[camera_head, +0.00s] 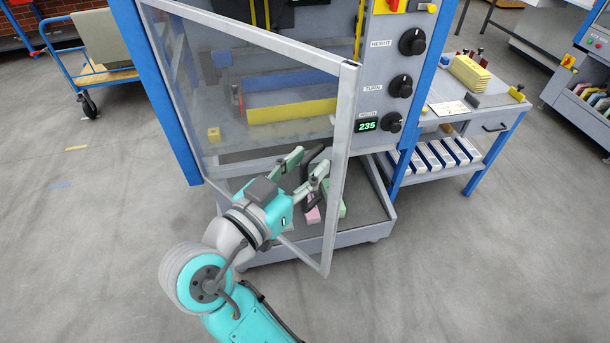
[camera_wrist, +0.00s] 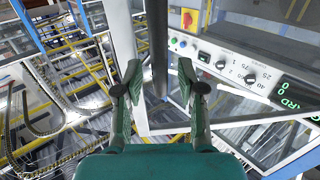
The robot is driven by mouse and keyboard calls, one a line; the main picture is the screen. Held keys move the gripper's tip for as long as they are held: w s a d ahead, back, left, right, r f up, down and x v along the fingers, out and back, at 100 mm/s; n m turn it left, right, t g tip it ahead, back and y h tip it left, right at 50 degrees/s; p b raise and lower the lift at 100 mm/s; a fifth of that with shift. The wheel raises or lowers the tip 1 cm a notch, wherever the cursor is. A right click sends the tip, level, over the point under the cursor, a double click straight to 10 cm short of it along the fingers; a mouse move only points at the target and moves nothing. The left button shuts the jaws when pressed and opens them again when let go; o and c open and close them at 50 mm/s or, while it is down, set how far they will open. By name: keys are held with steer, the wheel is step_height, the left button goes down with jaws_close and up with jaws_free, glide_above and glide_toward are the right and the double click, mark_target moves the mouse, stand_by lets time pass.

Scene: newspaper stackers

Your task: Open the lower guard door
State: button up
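The lower guard door (camera_head: 343,150) is a clear panel in a pale grey frame. In the head view it stands partly open, its right edge swung out from the machine toward me. My gripper (camera_head: 309,167) is near that right edge, seen partly through the panel. A dark handle (camera_head: 314,153) shows by its fingers. In the wrist view my gripper (camera_wrist: 160,85) has its fingers spread, with the dark handle bar (camera_wrist: 158,45) between them and visible gaps on both sides. Whether either finger touches the bar, I cannot tell.
The control panel with knobs (camera_head: 402,86) and a display reading 235 is right of the door. A grey bottom tray (camera_head: 362,236) holds pink and green pieces. A side table (camera_head: 478,118) stands right. A blue trolley (camera_head: 105,76) is at the back left. Open floor lies left.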

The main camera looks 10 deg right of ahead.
mark_target(322, 119)
step_height(322, 119, up, 7)
steer(key=shift+f, duration=0.1)
stand_by(0.3)
